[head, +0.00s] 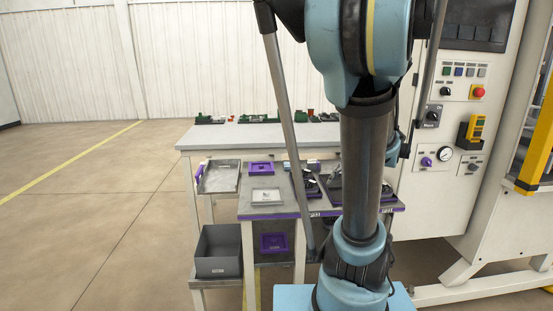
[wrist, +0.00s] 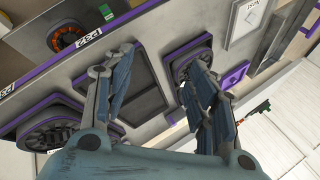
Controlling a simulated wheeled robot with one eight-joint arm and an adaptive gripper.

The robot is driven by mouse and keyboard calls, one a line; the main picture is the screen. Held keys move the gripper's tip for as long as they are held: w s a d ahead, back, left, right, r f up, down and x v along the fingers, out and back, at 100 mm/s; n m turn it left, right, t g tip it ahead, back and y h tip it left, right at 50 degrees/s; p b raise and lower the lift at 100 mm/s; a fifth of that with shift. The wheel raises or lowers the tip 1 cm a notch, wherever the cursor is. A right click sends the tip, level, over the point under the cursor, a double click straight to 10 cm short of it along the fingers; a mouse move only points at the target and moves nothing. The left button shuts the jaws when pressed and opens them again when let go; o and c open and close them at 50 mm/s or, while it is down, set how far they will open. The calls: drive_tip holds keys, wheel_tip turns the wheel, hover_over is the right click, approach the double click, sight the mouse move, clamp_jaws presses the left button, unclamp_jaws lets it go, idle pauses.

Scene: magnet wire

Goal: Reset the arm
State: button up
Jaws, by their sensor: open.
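My gripper (wrist: 158,88) is open in the wrist view, its two blue-grey fingers spread apart with nothing between them. The fingers are over the purple-edged workbench, which looks tilted in this view. A dark, empty rectangular tray (wrist: 137,82) lies behind the gap, and a purple-edged fixture (wrist: 190,58) is partly hidden by the right finger. In the head view my blue and dark arm stands in front of the workbench (head: 250,211); my gripper cannot be made out there.
A purple tray (head: 262,168) and a white tray (head: 266,196) lie on the bench. A grey bin (head: 219,252) stands on a low shelf at left. A back table (head: 225,137) holds small green parts. A control cabinet (head: 440,195) stands at right. The floor at left is clear.

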drive_tip(key=s+a+f+n+g+h, duration=0.1)
drive_tip(key=s+a+f+n+h, duration=0.1)
drive_tip(key=s, duration=0.6)
drive_tip(key=s+a+f+n+g+h, duration=0.2)
drive_tip(key=s+f+n, duration=0.2)
drive_tip(key=s, duration=0.4)
drive_tip(key=shift+s+a+h, duration=0.15)
drive_tip(key=shift+s+h, duration=0.15)
drive_tip(key=shift+s, duration=0.1)
drive_tip(key=shift+f, duration=0.1)
drive_tip(key=shift+w+f, duration=0.2)
drive_tip(key=shift+w, duration=0.25)
